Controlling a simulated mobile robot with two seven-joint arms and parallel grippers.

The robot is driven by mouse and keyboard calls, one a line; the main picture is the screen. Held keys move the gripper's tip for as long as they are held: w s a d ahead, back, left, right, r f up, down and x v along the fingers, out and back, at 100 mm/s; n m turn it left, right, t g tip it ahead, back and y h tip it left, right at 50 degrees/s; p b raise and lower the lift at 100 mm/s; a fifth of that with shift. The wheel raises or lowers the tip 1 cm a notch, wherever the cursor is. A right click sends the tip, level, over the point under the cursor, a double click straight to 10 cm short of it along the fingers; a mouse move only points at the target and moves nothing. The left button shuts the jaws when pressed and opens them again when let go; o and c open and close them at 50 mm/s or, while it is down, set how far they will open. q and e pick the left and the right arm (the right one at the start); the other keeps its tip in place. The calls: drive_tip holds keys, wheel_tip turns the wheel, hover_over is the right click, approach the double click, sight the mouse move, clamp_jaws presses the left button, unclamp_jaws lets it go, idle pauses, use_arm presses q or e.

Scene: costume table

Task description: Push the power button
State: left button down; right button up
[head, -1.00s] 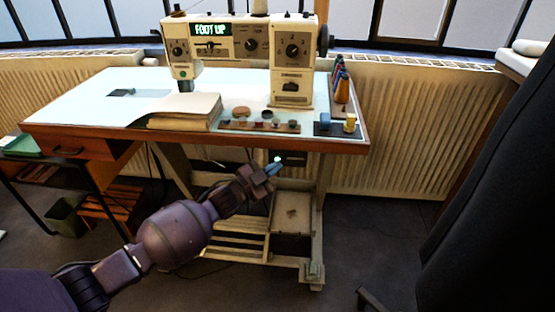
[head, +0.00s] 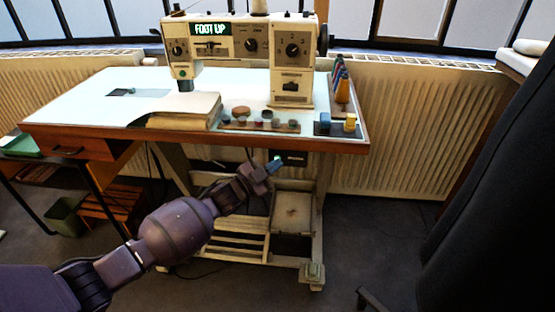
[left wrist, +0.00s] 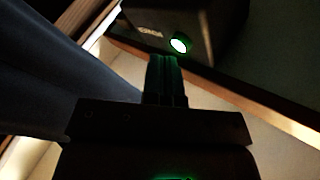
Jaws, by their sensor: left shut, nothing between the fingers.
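The power button is a round, green-lit button (left wrist: 180,43) on a dark box (left wrist: 205,20) in the left wrist view. In the head view its green glow (head: 278,158) shows on the dark box (head: 295,159) under the sewing table's top. My left gripper (head: 274,164) is shut and empty, with its blue-tinted fingertips right at the button in the head view. In the left wrist view the fingertips (left wrist: 163,60) lie just below and left of the button, lit green. I cannot tell whether they touch it. My right gripper is not in view.
A sewing machine (head: 245,45) with a lit "FOOT UP" display stands on the table (head: 90,95). The table's pale stand and legs (head: 313,230) are below and around the box. A black curtain-like shape (head: 490,190) fills the right side. The floor between is clear.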

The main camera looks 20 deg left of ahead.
use_arm(q)
drive_tip(key=shift+w+a, duration=0.1)
drive_tip(key=shift+w, duration=0.35)
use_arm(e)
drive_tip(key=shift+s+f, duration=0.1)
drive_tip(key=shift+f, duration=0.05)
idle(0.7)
use_arm(q)
drive_tip(key=shift+s+r, duration=0.1)
drive_tip(key=shift+s+d+p, duration=0.2)
drive_tip(key=shift+s+p, duration=0.15)
drive_tip(key=shift+s, duration=0.45)
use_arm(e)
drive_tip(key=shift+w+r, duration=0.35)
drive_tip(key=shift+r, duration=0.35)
use_arm(q)
drive_tip(key=s+d+p, duration=0.1)
drive_tip(key=s+p, duration=0.1)
drive_tip(key=s, duration=0.3)
drive_tip(key=shift+s+d+p, duration=0.3)
drive_tip(key=shift+s+d, duration=0.05)
drive_tip(key=shift+s, duration=0.05)
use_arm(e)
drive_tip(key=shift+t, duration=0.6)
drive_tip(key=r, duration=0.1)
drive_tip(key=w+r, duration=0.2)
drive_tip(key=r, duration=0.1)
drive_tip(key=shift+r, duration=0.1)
